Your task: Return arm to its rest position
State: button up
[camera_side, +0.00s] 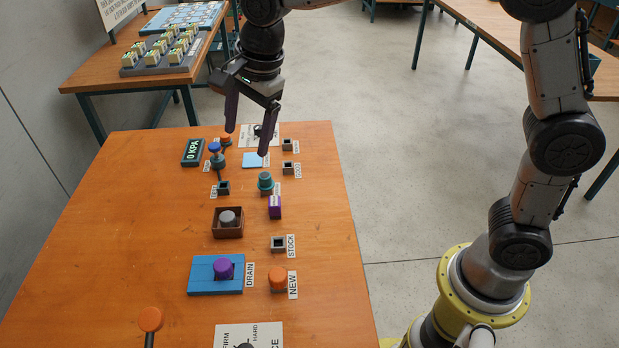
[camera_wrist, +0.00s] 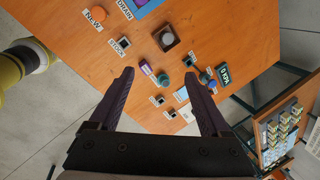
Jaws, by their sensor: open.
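My gripper (camera_side: 248,130) is raised above the far part of the wooden table (camera_side: 130,220). Its two dark purple fingers are spread apart and point down, with nothing between them. In the wrist view my gripper (camera_wrist: 165,95) also shows open and empty, over the table's edge. My arm rises from the yellow base at the right of the side view and reaches across to the table.
Below are a teal-capped part (camera_side: 265,182), a blue-topped valve (camera_side: 216,154) and a "0 KPA" display (camera_side: 193,152). Nearer are a brown box (camera_side: 228,229), a blue drain plate (camera_side: 203,281) with a purple cap and an orange cap (camera_side: 278,278).

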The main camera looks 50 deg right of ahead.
jog(key=s+d+r+n+t, duration=0.1)
jog(key=s+d+r+n, duration=0.1)
jog(key=s+d+r, duration=0.4)
jog(key=s+d+r+n+t, duration=0.2)
jog(key=s+d, duration=0.5)
jog(key=s, duration=0.2)
jog(key=s+d+f+n+h, duration=0.1)
jog(key=s+d+f+n, duration=0.1)
jog(key=s+f+n, duration=0.6)
jog(key=shift+s+d+f+n, duration=0.2)
jog(key=shift+s+d+n, duration=0.2)
jog(key=shift+s+n, duration=1.75)
jog(key=shift+w, duration=0.2)
